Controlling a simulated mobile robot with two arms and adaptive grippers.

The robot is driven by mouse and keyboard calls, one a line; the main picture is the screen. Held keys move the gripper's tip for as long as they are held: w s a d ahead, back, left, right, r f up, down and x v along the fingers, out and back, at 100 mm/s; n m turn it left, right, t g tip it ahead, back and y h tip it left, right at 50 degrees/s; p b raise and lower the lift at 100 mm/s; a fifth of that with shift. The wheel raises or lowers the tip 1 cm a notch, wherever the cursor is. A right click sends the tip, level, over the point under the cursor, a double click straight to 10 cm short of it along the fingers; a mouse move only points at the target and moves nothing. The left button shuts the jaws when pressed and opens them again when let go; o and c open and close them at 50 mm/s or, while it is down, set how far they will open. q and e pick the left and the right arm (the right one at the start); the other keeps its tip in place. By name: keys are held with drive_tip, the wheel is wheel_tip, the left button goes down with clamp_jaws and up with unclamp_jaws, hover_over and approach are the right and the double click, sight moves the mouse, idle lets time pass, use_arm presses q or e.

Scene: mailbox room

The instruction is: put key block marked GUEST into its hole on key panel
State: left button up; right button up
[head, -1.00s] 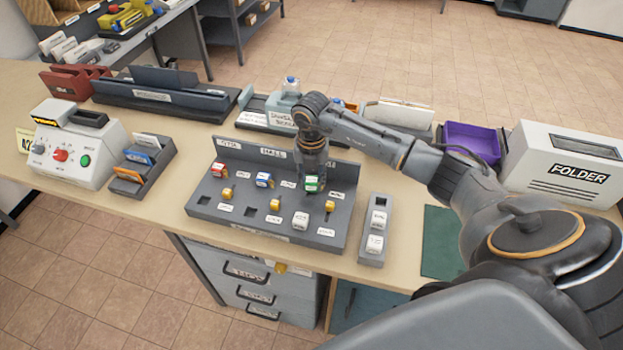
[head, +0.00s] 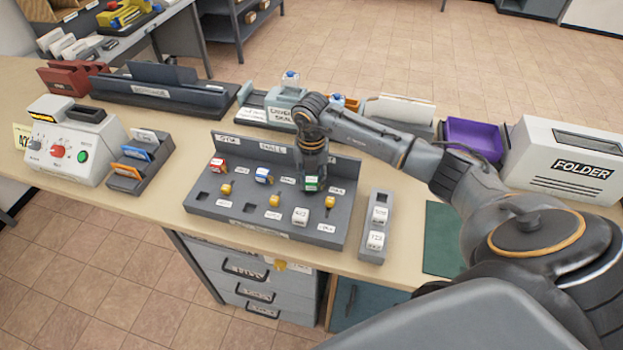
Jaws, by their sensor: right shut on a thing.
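The grey key panel (head: 225,150) lies on the table, with a raised back strip of labels. A red block (head: 218,165) and a blue block (head: 264,175) sit in its back row. A white block (head: 300,217) sits at the front, right of two dark holes. My right gripper (head: 312,178) points down over the panel's right part, shut on a green-and-white block (head: 311,185) at the end of the back row. I cannot read GUEST on any block, nor tell whether the green one is seated or just above the panel. My left gripper is out of view.
Yellow knobs (head: 275,201) stand up among the blocks. A control box (head: 75,148) and card rack (head: 140,177) stand left; a purple tray (head: 474,137) and FOLDER box (head: 560,150) stand right.

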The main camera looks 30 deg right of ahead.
drive_tip(key=shift+f, duration=0.1)
drive_tip(key=shift+f+b, duration=0.3)
drive_tip(key=o, duration=1.1)
drive_tip(key=shift+c, duration=0.2)
drive_tip(key=shift+r, duration=0.15)
drive_tip(key=shift+r+p, duration=2.55)
drive_tip(key=shift+r, duration=0.9)
